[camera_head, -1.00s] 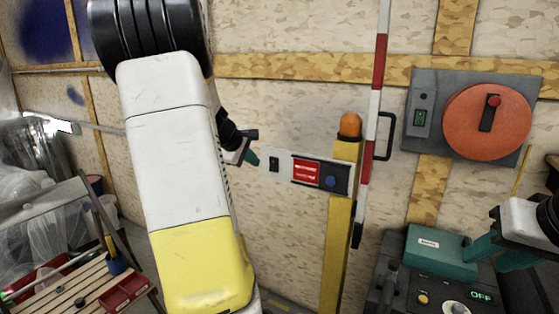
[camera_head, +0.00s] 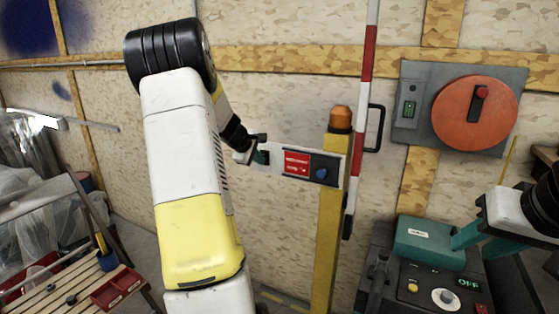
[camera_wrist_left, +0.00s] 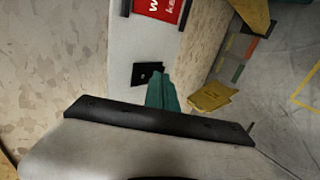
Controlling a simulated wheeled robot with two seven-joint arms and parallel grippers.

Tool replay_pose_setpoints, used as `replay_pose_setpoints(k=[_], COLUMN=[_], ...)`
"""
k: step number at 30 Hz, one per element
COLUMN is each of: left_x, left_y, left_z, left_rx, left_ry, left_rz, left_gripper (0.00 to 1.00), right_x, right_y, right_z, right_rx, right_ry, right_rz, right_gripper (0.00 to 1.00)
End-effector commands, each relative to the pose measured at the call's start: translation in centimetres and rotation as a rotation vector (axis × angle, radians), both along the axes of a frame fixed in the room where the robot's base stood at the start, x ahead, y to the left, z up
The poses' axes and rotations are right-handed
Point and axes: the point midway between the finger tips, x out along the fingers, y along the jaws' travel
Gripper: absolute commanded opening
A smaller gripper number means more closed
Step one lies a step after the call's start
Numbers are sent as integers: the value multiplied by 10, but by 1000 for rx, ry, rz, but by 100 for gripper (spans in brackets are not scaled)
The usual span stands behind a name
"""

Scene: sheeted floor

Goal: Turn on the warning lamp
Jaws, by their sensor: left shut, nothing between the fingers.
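The orange warning lamp (camera_head: 341,118) sits on top of a yellow post (camera_head: 328,240) and shows no visible glow. A grey panel (camera_head: 336,165) beside the post carries a red sign (camera_head: 297,162) and a blue button (camera_head: 321,173). A small black switch (camera_wrist_left: 143,73) is on the panel's left end, mostly behind my gripper in the head view. My left gripper (camera_head: 261,156) is shut and empty, its teal fingertips at the switch; in the left wrist view they overlap its edge. I cannot tell whether they touch. My right gripper (camera_head: 468,236) is at the right; its opening is unclear.
A red-and-white barrier pole (camera_head: 366,70) stands beside the post. A red rotary switch (camera_head: 474,112) is on the wall at right. A machine (camera_head: 430,270) with knobs stands below it. A slatted bench (camera_head: 80,290) with red trays is at lower left.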

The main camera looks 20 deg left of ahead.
Motion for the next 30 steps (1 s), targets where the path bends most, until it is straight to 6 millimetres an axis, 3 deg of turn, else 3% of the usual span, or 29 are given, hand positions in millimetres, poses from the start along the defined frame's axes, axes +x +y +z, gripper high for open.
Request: replay_pose_setpoints(k=[11,22,30], left_x=[3,4,4], left_y=[-1,-1,-1], left_z=[-2,14,15], left_rx=[-1,1,1], left_ry=[1,-3,-2], left_rz=[-1,-1,-1], left_gripper=[0,0,0], right_x=[0,0,0], right_y=[0,0,0], right_z=[0,0,0], right_rx=[0,0,0], right_ry=[0,0,0], right_rz=[0,0,0], right_gripper=[36,36,36])
